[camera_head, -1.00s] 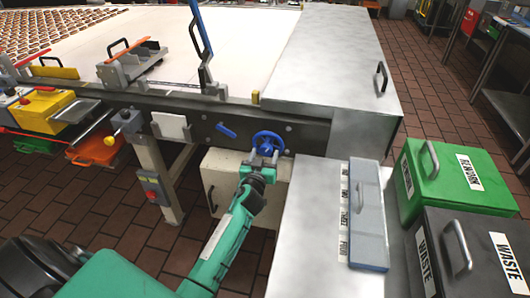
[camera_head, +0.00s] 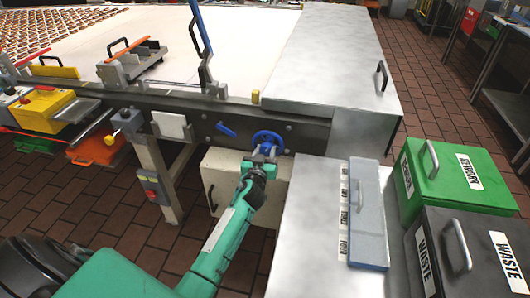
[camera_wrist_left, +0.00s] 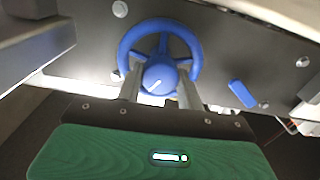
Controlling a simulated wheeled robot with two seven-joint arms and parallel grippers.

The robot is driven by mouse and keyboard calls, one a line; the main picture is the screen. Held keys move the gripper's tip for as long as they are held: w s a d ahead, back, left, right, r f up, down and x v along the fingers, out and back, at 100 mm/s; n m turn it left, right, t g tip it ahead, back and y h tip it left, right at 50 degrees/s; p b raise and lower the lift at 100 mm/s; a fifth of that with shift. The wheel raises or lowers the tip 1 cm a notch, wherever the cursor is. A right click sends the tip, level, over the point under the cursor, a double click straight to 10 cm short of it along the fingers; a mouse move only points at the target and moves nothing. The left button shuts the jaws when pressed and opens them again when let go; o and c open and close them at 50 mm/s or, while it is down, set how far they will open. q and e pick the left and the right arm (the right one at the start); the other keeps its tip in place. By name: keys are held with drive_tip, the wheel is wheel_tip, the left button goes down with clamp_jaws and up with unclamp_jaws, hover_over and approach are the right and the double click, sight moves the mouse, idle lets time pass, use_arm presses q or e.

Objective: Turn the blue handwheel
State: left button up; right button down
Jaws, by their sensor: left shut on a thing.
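The blue handwheel (camera_head: 268,140) is mounted on the dark side rail of the machine, in the middle of the head view. It fills the upper middle of the left wrist view (camera_wrist_left: 196,46), with spokes and a round hub with a white mark. My left gripper (camera_head: 264,154) reaches up to it from below. In the left wrist view its two fingers (camera_wrist_left: 159,84) stand on either side of the hub, shut on the handwheel. The lower rim is partly hidden by the gripper. My right gripper is not in view.
A blue lever (camera_head: 226,130) sits on the rail left of the wheel. A beige box (camera_head: 222,180) hangs below.

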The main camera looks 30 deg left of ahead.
use_arm(q)
drive_tip(key=m, duration=0.2)
drive_tip(key=shift+m, duration=0.4)
drive_tip(key=m, duration=0.2)
drive_tip(key=shift+m, duration=0.4)
drive_tip(key=m, duration=0.2)
drive_tip(key=shift+m, duration=0.3)
drive_tip(key=m, duration=0.2)
drive_tip(key=shift+m, duration=0.4)
drive_tip(key=m, duration=0.3)
drive_tip(key=shift+m, duration=0.6)
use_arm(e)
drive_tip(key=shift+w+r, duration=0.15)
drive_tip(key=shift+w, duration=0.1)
use_arm(q)
drive_tip(key=shift+d+f+m, duration=0.1)
drive_tip(key=shift+m, duration=0.2)
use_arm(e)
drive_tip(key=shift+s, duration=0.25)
